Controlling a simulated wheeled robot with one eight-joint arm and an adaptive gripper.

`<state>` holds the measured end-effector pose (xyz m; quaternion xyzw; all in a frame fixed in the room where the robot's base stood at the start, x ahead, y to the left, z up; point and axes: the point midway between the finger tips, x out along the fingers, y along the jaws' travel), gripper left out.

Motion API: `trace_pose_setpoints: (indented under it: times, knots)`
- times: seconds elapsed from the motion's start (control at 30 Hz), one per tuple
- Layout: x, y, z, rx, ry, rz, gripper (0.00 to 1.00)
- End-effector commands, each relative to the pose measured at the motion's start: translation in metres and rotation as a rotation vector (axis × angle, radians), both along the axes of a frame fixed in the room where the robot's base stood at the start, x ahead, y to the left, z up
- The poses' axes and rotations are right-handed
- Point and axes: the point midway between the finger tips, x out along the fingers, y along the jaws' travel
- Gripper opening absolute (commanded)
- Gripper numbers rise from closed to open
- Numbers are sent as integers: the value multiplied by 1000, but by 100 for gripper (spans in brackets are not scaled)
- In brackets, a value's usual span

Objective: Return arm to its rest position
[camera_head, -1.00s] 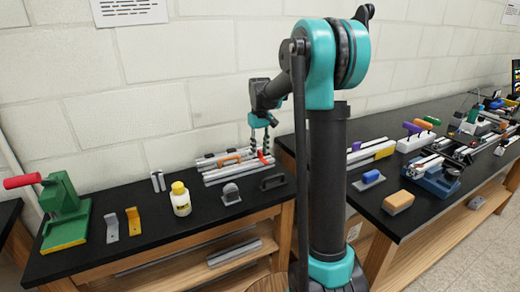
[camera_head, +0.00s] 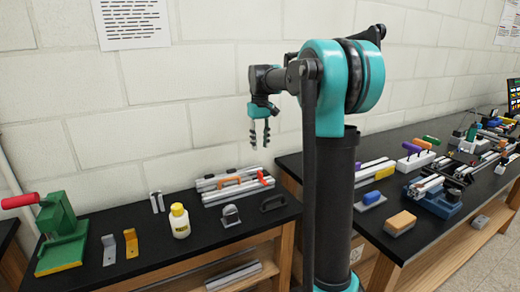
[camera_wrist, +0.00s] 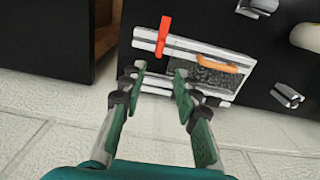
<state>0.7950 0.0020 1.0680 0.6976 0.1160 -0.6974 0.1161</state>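My gripper (camera_head: 259,132) hangs fingers-down in the air, well above the back of the left black bench (camera_head: 150,229), near the wall. Its two fingers are apart with nothing between them; the wrist camera view also shows the gripper (camera_wrist: 161,85) spread and empty. Below it, the aluminium extrusion frame (camera_head: 228,194) lies on the bench, with an orange handle (camera_head: 231,179) and a red clamp-like part (camera_head: 265,177). The frame also shows in the wrist camera view (camera_wrist: 190,42), beyond the fingertips and apart from them. My arm is raised and bent.
On the left bench stand a green press (camera_head: 62,232), a yellow-capped bottle (camera_head: 179,221), a yellow bracket (camera_head: 131,243) and a grey fixture (camera_head: 230,215). The right bench (camera_head: 425,225) holds an orange-topped block (camera_head: 400,222) and several tools. The air around my gripper is clear.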

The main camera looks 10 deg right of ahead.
Motion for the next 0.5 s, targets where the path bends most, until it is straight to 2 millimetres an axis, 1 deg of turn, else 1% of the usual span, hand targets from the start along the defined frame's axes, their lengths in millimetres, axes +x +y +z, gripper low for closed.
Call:
trace_pose_setpoints:
  times: [0.27,0.33,0.43,0.5]
  knots:
    - [0,0,0,0,0,0,31]
    - [-3,-1,-2,0,-4,-4,31]
    - [-17,-4,-13,2,-22,-22,31]
    - [-34,-9,-28,5,-48,-44,31]
